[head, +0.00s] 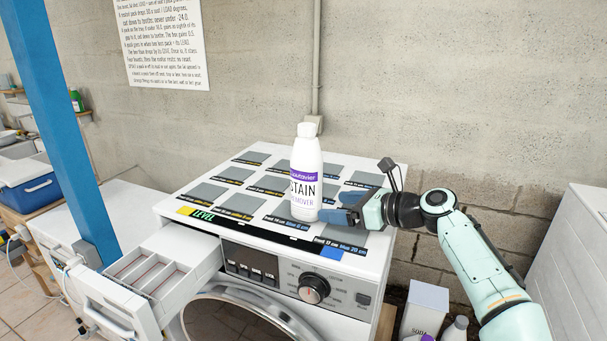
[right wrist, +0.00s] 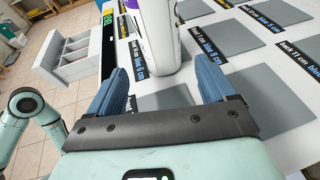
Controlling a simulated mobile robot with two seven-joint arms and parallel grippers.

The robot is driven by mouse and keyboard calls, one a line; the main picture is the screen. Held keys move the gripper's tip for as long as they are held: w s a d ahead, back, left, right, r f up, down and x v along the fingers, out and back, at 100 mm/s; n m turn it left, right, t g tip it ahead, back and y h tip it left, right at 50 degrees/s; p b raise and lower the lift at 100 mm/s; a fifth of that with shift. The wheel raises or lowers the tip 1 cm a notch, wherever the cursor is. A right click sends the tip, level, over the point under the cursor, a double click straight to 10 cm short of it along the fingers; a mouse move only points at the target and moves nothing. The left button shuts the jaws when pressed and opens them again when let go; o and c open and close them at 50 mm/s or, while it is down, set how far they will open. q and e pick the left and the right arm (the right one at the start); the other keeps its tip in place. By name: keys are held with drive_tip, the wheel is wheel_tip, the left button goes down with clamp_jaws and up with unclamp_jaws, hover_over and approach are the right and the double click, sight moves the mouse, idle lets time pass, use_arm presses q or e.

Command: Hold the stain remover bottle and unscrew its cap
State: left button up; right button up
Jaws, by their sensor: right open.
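The white stain remover bottle (head: 306,178), with a purple band and a white cap (head: 306,130), stands upright on top of the washing machine (head: 172,195). My right gripper (head: 335,208) is low beside the bottle's right side, close to its base. In the right wrist view the bottle's lower part (right wrist: 158,35) stands just beyond and between my open blue fingers (right wrist: 163,72); its cap is out of that picture. Nothing is held, and I cannot tell whether a finger touches the bottle. My left gripper is in neither view.
Grey labelled squares (head: 237,202) cover the machine top. A detergent drawer (head: 150,270) is pulled out at the front left. A blue post (head: 60,120) stands at the left. Containers (head: 425,305) stand low on the right. The wall is close behind.

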sight(319, 205)
drive_tip(key=x, duration=0.7)
drive_tip(key=shift+w+p, duration=0.1)
drive_tip(key=shift+p, duration=0.25)
drive_tip(key=shift+w+a+f, duration=0.25)
drive_tip(key=shift+w+a, duration=0.1)
drive_tip(key=shift+a, duration=0.15)
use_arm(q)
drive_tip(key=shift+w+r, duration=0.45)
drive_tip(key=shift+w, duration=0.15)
use_arm(e)
drive_tip(key=c, duration=1)
drive_tip(key=o, duration=1.2)
